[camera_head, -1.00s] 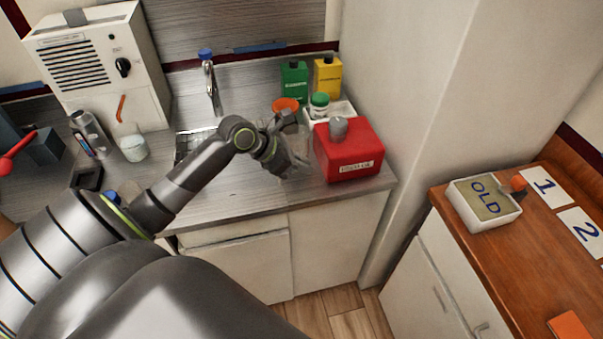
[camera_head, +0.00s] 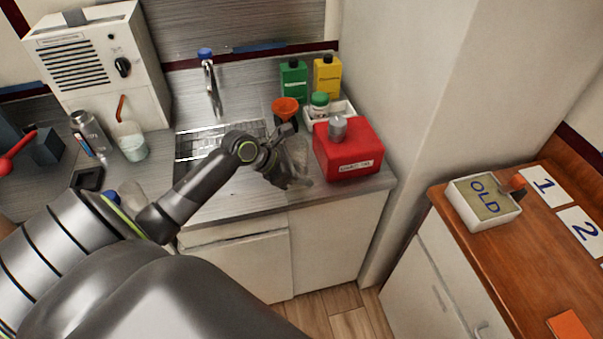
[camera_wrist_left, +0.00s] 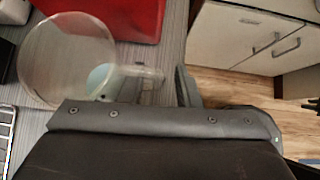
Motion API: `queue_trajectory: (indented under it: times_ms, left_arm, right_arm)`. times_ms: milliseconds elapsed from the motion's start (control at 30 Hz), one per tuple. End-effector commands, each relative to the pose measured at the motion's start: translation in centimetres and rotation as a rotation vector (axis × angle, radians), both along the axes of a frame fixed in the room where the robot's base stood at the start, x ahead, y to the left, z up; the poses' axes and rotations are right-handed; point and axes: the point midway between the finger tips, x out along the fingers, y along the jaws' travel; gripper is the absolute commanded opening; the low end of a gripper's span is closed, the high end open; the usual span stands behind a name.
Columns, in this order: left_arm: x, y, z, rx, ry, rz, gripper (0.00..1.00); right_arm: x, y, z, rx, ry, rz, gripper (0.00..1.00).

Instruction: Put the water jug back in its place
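The clear water jug (camera_head: 298,150) stands on the steel counter, just left of the red box. It is faint and partly behind my left gripper (camera_head: 284,180). The left wrist view shows its round rim (camera_wrist_left: 68,58) from above and its clear handle (camera_wrist_left: 150,74) pointing right. In that view my left gripper (camera_wrist_left: 143,84) has its fingers apart, one on each side of the handle's outer bar. A gap shows between the bar and the right finger; the left finger is seen through clear plastic. My right gripper is in neither view.
The red box (camera_head: 350,155) with a grey cap stands close to the jug's right. Behind are an orange funnel (camera_head: 285,106), a white tray (camera_head: 343,108), and green (camera_head: 293,80) and yellow (camera_head: 327,77) bottles. The sink (camera_head: 205,142) lies left. The counter's front edge is near.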

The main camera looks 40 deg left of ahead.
Motion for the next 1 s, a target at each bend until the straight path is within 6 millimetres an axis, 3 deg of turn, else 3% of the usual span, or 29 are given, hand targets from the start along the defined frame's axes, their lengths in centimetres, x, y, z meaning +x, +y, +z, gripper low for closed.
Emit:
queue_trajectory:
  times_ms: [267, 1000]
  left_arm:
    - [-0.7, 0.6, 1.0, 0.005, -0.001, 0.000, 0.30]
    - [-6.2, 4.8, 7.9, 0.004, 0.001, 0.000, 0.30]
  right_arm:
    - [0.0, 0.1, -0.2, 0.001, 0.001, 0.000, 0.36]
    - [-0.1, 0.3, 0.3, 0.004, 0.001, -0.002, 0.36]
